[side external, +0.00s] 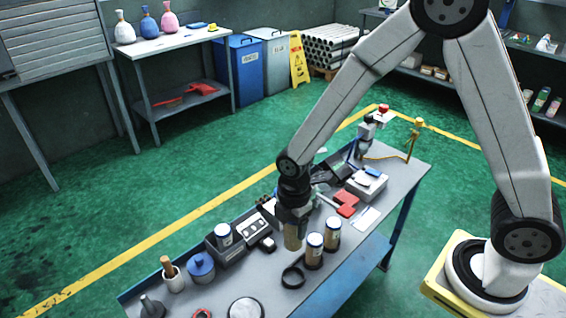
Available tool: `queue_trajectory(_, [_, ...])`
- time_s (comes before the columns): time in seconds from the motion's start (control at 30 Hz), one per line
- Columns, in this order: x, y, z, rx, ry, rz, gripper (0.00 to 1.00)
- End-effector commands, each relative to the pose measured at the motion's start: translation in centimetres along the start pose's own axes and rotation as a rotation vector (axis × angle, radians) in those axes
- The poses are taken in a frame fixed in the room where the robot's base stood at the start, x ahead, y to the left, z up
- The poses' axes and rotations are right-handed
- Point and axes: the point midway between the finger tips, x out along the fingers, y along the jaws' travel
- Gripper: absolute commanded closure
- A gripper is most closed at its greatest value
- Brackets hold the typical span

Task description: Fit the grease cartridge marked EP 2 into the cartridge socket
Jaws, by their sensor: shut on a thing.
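My gripper (293,213) points down over the middle of the bench and is shut on a tan cylinder (292,237), which looks like a grease cartridge. It hangs upright, its upper part hidden by the gripper; I cannot tell whether its lower end touches anything. No marking is readable, so I cannot tell which is EP 2. A black ring (293,277) lies in front; I cannot tell whether it is the socket.
A dark block with a white-and-blue cylinder (223,236), a grey device (254,228), a blue pot (201,266) and a brush cup (173,278) stand left on the bench. Red parts (346,203) and a grey box (367,185) lie right. Bare bench (345,262) shows at the front edge.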

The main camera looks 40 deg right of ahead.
Motion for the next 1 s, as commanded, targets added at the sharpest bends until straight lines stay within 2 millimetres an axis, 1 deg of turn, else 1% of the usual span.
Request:
queue_trajectory(0.03, [-0.7, 0.1, 0.0, 0.0, 0.001, 0.002, 0.99])
queue_trajectory(0.2, [-2.5, 0.0, 0.0, 0.0, 0.0, 0.001, 0.99])
queue_trajectory(0.47, [-4.8, 0.0, 0.0, 0.0, 0.0, 0.001, 0.99])
queue_trajectory(0.77, [-4.6, 3.3, 1.9, 0.047, -0.001, -0.001, 0.99])
queue_trajectory(0.87, [-4.6, 4.7, 2.7, 0.066, -0.001, -0.001, 0.99])
queue_trajectory(1.0, [-4.6, 6.9, 4.5, 0.1, -0.001, -0.001, 0.99])
